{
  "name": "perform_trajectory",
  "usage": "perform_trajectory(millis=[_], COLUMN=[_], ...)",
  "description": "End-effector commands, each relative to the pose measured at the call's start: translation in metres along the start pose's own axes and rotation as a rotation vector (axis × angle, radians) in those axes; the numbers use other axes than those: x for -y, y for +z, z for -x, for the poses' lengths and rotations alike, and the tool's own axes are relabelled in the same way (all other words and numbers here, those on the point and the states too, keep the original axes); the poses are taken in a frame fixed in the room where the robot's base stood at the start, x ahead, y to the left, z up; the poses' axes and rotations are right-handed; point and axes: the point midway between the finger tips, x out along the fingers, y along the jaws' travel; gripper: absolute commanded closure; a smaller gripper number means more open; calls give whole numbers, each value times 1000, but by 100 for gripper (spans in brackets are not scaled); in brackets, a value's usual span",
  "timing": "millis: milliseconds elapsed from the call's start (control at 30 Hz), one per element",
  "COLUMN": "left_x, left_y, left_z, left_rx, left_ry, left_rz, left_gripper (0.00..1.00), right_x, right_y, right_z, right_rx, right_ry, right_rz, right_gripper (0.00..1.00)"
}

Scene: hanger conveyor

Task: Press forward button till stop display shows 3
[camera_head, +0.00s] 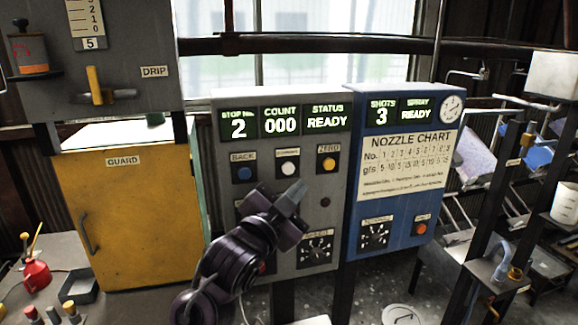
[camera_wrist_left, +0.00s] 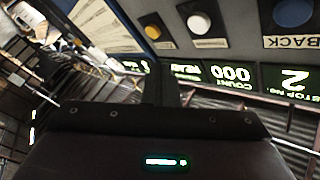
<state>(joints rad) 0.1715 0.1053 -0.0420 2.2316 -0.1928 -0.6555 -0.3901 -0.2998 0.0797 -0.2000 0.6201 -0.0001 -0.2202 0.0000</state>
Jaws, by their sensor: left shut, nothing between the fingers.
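The grey control panel (camera_head: 335,150) has a lit stop display (camera_head: 238,128) that reads 2. Below it are a blue button labelled BACK (camera_head: 244,174), a white button (camera_head: 289,168) whose small label is hard to read, and a yellow button labelled ZERO (camera_head: 328,164). My left gripper (camera_head: 297,187) is shut and empty, its fingertips just below and slightly right of the white button. In the left wrist view the panel appears upside down, with the shut fingers (camera_wrist_left: 160,68) below the white button (camera_wrist_left: 198,22) in the picture. My right gripper is not in view.
The count display (camera_head: 281,126) reads 000 and the status display (camera_head: 327,122) READY. A blue panel (camera_head: 400,225) with a nozzle chart (camera_head: 403,160) stands right. A yellow guard cabinet (camera_head: 130,225) is left. Knobs and a dial (camera_head: 317,248) lie near my wrist.

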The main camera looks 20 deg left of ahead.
Motion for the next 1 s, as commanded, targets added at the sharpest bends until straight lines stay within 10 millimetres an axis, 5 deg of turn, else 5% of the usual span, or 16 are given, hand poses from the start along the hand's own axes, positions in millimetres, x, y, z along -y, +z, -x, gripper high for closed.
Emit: perform_trajectory(millis=[400,1000], left_x=[24,26], left_y=[23,26], left_z=[-33,-36], left_rx=[1,-1], left_ry=[1,0], left_rz=[0,1], left_gripper=[100,100], right_x=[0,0], right_y=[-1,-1], right_z=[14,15], right_rx=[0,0], right_ry=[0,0], right_rz=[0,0], right_gripper=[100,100])
